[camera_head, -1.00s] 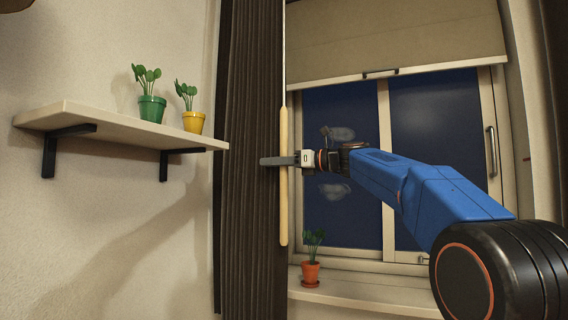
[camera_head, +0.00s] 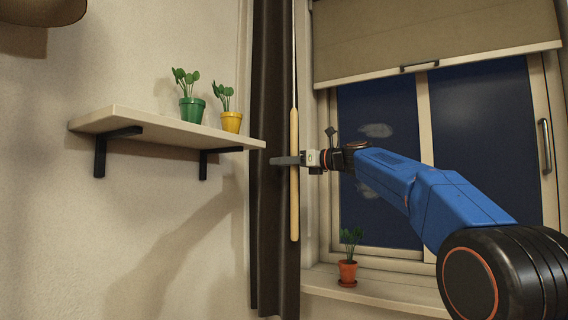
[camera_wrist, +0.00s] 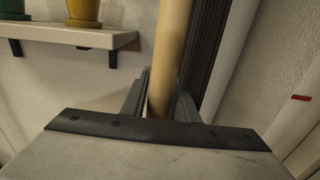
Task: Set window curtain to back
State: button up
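A dark brown window curtain (camera_head: 268,225) hangs bunched in a narrow strip at the left side of the window. A long pale wooden wand (camera_head: 295,210) hangs upright along its right edge. My gripper (camera_head: 288,160) reaches in from the right at the wand's middle. In the wrist view, the fingers of my gripper (camera_wrist: 163,95) stand on both sides of the wand (camera_wrist: 170,45), close against it, and appear shut on it. The curtain (camera_wrist: 208,60) shows as dark folds just right of the wand there. The finger contact is partly hidden by the gripper body.
A wall shelf (camera_head: 110,119) left of the curtain carries a green pot (camera_head: 191,110) and a yellow pot (camera_head: 231,123); its right end is close to the curtain. An orange pot (camera_head: 347,271) stands on the sill (camera_head: 390,294). A beige blind (camera_head: 430,35) covers the window's top.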

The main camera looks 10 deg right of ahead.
jog(key=v, duration=1.7)
jog(key=shift+s+d, duration=0.15)
jog(key=shift+s, duration=0.05)
jog(key=s+a+f+n+g+h, duration=0.1)
jog(key=s+f+n+h, duration=0.25)
jog(key=s+f, duration=0.4)
jog(key=s+a+f+n+g+h, duration=0.15)
jog(key=s+f+n, duration=0.3)
jog(key=f, duration=0.65)
jog(key=s+a+f+n+g+h, duration=0.1)
jog(key=s+f+n+h, duration=0.2)
jog(key=s+f, duration=0.55)
jog(key=s+d+f+n+h, duration=0.2)
jog(key=s+d+f+n, duration=0.1)
jog(key=s+f, duration=0.4)
jog(key=s+d+f+n+g+h, duration=0.1)
jog(key=s+f+n, duration=0.5)
jog(key=f, duration=0.7)
jog(key=s+d+f+n+g+h, duration=0.1)
jog(key=s+d+f+n+h, duration=0.2)
jog(key=s+f, duration=0.6)
jog(key=d+f+n, duration=0.2)
jog(key=shift+d+h, duration=0.25)
jog(key=shift+h, duration=0.05)
